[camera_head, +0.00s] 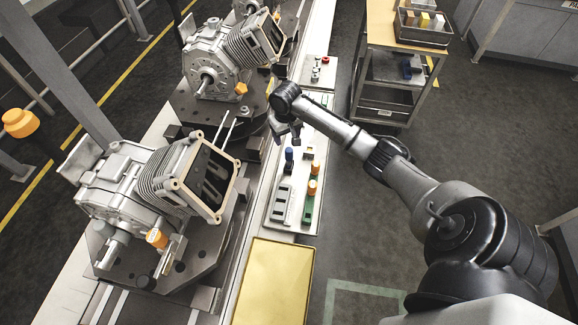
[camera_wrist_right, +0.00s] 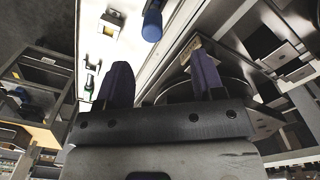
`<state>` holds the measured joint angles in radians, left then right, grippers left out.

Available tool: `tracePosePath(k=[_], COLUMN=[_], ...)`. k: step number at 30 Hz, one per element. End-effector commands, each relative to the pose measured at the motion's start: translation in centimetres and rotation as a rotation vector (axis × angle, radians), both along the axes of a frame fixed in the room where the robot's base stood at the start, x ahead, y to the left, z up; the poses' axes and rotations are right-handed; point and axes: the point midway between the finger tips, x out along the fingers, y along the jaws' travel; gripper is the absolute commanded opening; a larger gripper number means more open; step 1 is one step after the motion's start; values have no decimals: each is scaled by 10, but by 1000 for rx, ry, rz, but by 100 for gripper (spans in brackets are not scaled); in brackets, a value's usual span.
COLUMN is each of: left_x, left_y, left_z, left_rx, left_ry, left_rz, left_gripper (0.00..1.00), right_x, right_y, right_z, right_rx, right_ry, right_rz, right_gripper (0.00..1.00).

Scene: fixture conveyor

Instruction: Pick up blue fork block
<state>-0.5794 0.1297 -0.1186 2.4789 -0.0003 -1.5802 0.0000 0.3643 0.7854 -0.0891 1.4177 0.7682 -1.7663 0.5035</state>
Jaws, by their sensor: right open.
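A dark blue block (camera_head: 407,68) with an uneven, notched outline lies on the cart's middle shelf; I cannot make out its fork shape for sure. A small dark blue shape on a shelf at the left of the right wrist view is too small to identify. A blue peg-like part (camera_head: 289,154) stands on the pale tray (camera_head: 272,222) beside the conveyor; a blue cylinder (camera_wrist_right: 152,24) shows in the right wrist view. My right gripper (camera_head: 291,133) is over the tray's far end, close to that peg. Its fingers (camera_wrist_right: 160,80) are apart with nothing between them. My left gripper is out of view.
Two grey finned engine housings (camera_head: 140,185) (camera_head: 215,60) sit on dark round fixtures along the conveyor. The tray holds orange-topped and green parts. A yellow panel (camera_head: 272,285) lies nearer. The cart (camera_head: 385,72) stands behind my right arm, with a bin (camera_head: 423,36) on top.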

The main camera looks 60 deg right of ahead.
Motion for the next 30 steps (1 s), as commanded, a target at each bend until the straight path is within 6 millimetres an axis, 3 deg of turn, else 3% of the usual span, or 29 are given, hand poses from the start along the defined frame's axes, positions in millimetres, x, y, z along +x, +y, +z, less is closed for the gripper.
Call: tracePosePath(k=[5,15,26,30], left_x=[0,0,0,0], left_y=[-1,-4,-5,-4], left_z=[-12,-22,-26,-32], left_rx=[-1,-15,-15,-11], left_ry=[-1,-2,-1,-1], left_rz=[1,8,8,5], left_gripper=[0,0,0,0], right_x=[4,3,3,2], right_y=[-13,-14,-14,-16], right_z=[-10,-65,-88,-106], right_rx=[11,12,11,12], right_ry=[-1,-1,-1,-1], right_rz=[-42,-45,-43,-44], right_gripper=[62,62,62,62])
